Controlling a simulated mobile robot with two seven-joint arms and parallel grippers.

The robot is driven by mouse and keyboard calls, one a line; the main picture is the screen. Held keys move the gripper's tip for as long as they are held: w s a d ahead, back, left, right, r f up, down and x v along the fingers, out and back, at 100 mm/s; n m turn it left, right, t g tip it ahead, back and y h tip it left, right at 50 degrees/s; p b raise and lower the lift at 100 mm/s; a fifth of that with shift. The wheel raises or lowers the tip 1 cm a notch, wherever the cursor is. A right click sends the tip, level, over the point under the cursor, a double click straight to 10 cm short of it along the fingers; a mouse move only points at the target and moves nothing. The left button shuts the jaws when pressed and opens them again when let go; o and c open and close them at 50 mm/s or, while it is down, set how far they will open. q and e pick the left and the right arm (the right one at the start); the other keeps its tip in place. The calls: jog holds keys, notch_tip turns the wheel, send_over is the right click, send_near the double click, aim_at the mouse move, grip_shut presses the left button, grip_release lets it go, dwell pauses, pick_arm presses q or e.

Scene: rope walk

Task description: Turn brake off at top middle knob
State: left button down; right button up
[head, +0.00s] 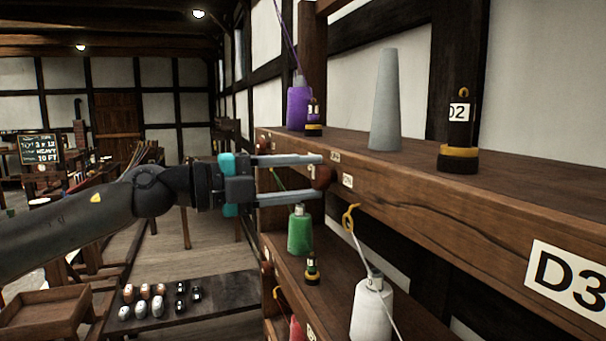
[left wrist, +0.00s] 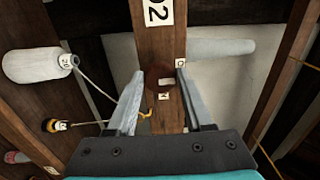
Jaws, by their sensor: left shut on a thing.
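A round brown knob (head: 322,178) sits on the front edge of the top shelf (head: 440,215). My left gripper (head: 317,176) reaches it from the left, one finger above and one below. It is shut on the knob. In the left wrist view the knob (left wrist: 158,78) shows dark and blurred between the two fingertips. My right gripper is not in view.
On the top shelf stand a purple spool (head: 298,104), a grey cone (head: 386,100) and a black-and-yellow piece (head: 459,135). Below are a green bottle-shaped spool (head: 300,232) and a white one (head: 372,308) with a strand running up to a yellow hook (head: 350,216).

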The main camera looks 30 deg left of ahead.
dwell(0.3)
pick_arm(q)
jog(key=shift+c, duration=1.6)
grip_release()
jog(key=shift+s+a+f+b, duration=0.2)
jog(key=shift+s+a+b, duration=0.1)
jog(key=shift+b, duration=0.35)
jog(key=b+v, duration=1.3)
jog(key=v, duration=0.1)
jog(key=shift+s+r+b, duration=0.2)
jog(key=shift+s+b, duration=0.05)
jog(key=shift+b, duration=0.15)
jog(key=shift+a, duration=0.15)
